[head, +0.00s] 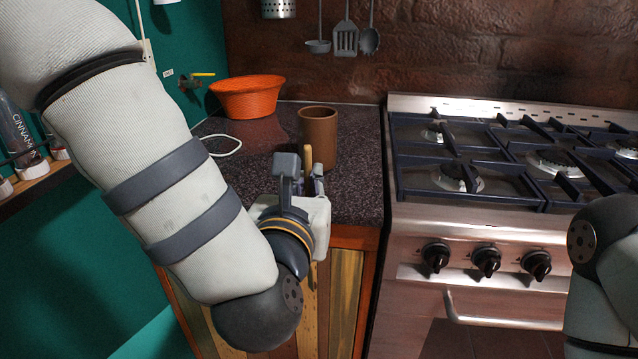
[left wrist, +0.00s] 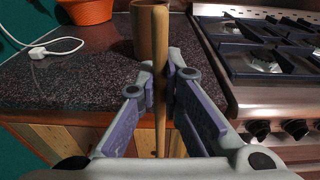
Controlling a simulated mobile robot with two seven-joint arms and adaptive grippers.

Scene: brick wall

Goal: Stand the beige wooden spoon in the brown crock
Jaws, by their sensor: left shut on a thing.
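The brown crock (head: 318,136) stands upright on the dark speckled counter, near the stove. It also shows in the left wrist view (left wrist: 142,36), partly behind the spoon. My left gripper (head: 302,172) is in front of the crock, at the counter's front edge. It is shut on the beige wooden spoon (left wrist: 160,70), which stands roughly upright between the fingers. In the head view only a short piece of the spoon (head: 308,158) shows above the gripper, in front of the crock. The spoon is outside the crock. My right gripper is not in view.
An orange basket (head: 247,100) stands at the back left of the counter (head: 355,185). A white cable (head: 226,146) lies left of the crock. The gas stove (head: 470,165) is to the right. Utensils (head: 346,38) hang on the brick wall.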

